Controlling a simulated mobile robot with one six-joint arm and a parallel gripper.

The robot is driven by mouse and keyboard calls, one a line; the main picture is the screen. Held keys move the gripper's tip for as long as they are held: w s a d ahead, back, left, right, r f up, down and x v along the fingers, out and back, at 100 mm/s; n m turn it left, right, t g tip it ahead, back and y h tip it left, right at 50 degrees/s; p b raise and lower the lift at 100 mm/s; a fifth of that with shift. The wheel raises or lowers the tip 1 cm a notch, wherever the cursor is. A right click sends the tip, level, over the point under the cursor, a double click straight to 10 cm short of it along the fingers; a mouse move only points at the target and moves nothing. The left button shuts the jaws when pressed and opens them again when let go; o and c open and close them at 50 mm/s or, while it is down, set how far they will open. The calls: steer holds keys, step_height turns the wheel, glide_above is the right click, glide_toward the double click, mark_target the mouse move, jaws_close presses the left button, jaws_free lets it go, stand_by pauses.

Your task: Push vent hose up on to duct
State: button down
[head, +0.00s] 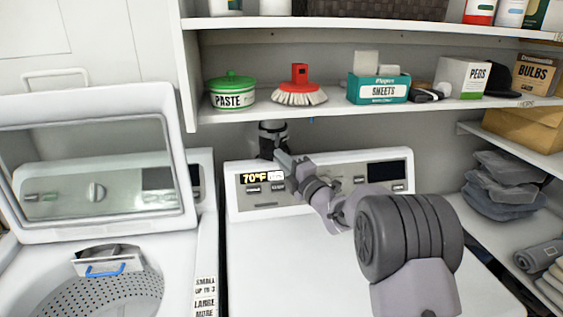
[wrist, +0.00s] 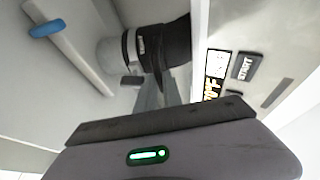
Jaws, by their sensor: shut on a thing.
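The black vent hose (head: 267,146) stands behind the dryer's control panel at its left end, below the shelf. In the wrist view the hose (wrist: 170,44) meets the pale grey duct (wrist: 110,53), with a band around the joint. I cannot tell how far the hose overlaps the duct. My gripper (head: 283,159) reaches over the dryer top to the hose. The fingertips are partly hidden behind the hose.
The dryer panel (head: 325,182) is close beside my gripper. The shelf (head: 340,108) above carries a paste tub (head: 231,92), a red brush (head: 299,87) and boxes. The washer's lid (head: 95,160) stands open at left. The dryer top is clear apart from my arm above it.

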steer(key=shift+r, duration=1.1)
steer(key=c, duration=1.8)
jaws_free()
steer(key=shift+o, duration=0.2)
steer(key=shift+f, duration=0.1)
steer(key=p+v, duration=0.1)
steer(key=v, duration=1.6)
steer(key=shift+d, duration=0.2)
